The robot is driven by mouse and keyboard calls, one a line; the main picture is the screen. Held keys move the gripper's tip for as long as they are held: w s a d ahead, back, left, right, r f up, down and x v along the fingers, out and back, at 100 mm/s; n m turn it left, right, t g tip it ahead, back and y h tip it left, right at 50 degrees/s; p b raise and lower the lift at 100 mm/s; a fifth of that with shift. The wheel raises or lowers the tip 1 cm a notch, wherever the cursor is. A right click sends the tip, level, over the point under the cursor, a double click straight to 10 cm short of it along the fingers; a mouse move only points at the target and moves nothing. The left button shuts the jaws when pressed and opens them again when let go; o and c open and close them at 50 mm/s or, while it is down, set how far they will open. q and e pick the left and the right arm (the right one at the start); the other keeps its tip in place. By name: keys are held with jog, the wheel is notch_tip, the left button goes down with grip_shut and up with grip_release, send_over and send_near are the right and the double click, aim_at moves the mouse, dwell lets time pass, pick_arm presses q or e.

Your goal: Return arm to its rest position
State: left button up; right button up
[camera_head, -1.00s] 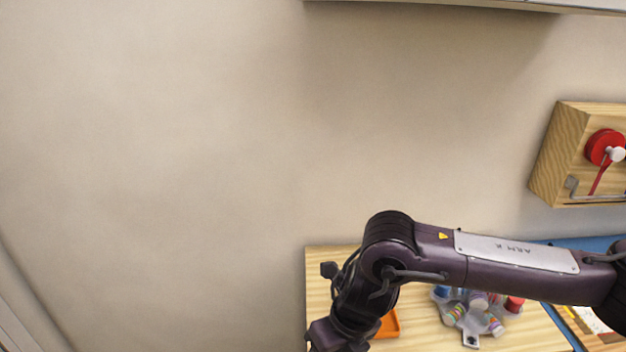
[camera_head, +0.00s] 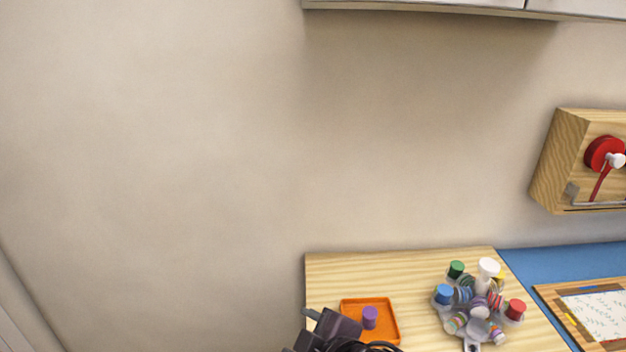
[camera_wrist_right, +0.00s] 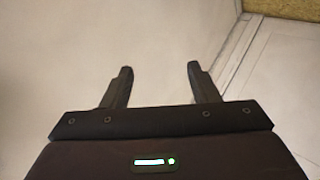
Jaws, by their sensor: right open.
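My right gripper (camera_wrist_right: 156,85) is open in the right wrist view, its two dark fingers apart with nothing between them. My left gripper is not in view.
A purple-topped piece (camera_head: 369,317) is in the tray on the wooden table (camera_head: 400,268). A grey carousel (camera_head: 472,346) holds several coloured stampers. A framed sheet (camera_head: 600,312) lies at right. A wooden box with a red reel (camera_head: 603,153) is on the wall.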

jog(key=s+d+f+m+g+h, duration=0.3)
jog(key=s+d+f+m, duration=0.35)
jog(key=d, duration=0.35)
jog(key=s+d+f+m+g+h, duration=0.3)
jog(key=s+d+f+m, duration=0.35)
jog(key=d, duration=0.45)
notch_tip(320, 180, down, 32)
jog(key=s+r+g, duration=0.1)
jog(key=s, duration=0.1)
jog(key=s+d+f, duration=0.1)
jog(key=s+f, duration=0.8)
jog(key=s+d+f+g, duration=0.1)
jog(key=s+d+f, duration=0.1)
jog(key=s+f, duration=0.6)
jog(key=shift+s+d+f+g, duration=0.3)
jog(key=shift+s+f, duration=0.1)
jog(key=shift+s, duration=0.65)
